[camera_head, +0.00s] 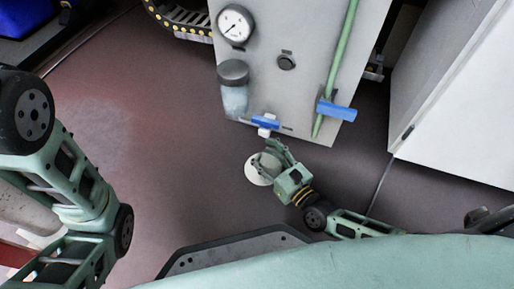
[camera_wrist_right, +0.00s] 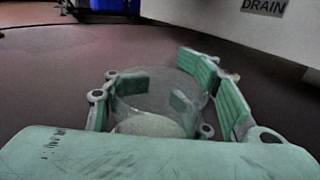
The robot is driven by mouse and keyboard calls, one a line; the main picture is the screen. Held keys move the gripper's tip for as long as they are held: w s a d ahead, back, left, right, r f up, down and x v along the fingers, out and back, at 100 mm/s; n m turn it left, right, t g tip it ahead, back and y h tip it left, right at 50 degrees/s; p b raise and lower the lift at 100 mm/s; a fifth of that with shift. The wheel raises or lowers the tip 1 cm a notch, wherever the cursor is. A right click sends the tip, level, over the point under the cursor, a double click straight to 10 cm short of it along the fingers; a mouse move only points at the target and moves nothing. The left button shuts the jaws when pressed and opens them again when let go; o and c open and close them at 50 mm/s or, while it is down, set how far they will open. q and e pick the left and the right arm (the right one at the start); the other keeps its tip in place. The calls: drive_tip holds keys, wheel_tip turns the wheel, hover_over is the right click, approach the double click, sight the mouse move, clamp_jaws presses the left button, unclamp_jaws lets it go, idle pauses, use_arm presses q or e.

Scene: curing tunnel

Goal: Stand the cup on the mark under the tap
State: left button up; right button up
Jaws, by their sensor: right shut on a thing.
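My right gripper (camera_head: 268,152) is below the front edge of the grey panel and is shut on the cup. In the right wrist view the cup (camera_wrist_right: 158,90) is a clear vessel between the green finger pads, with a pale round patch low in it. In the head view a pale round shape (camera_head: 259,170) shows beside the fingers; I cannot tell whether it is the cup or the mark. A small tap with a blue handle (camera_head: 265,122) is on the panel's lower edge, just above the gripper in the picture. My left arm shows at the left, but its gripper is out of view.
The grey panel (camera_head: 285,90) carries a gauge (camera_head: 235,24), a clear bowl (camera_head: 234,98) and a green pipe with a blue lever (camera_head: 337,110). A white cabinet (camera_head: 455,110) stands at the right. The dark red floor (camera_head: 170,130) left of the panel is clear.

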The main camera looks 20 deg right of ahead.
drive_tip(key=w, duration=0.1)
drive_tip(key=w+a+b, duration=0.1)
drive_tip(key=w+f+b, duration=0.1)
drive_tip(key=shift+w+a+f, duration=0.1)
drive_tip(key=shift+w+a, duration=0.15)
drive_tip(key=shift+w, duration=0.1)
drive_tip(key=shift+f+b, duration=0.2)
drive_tip(key=shift+b, duration=0.2)
drive_tip(key=shift+r, duration=0.1)
drive_tip(key=o, duration=1.3)
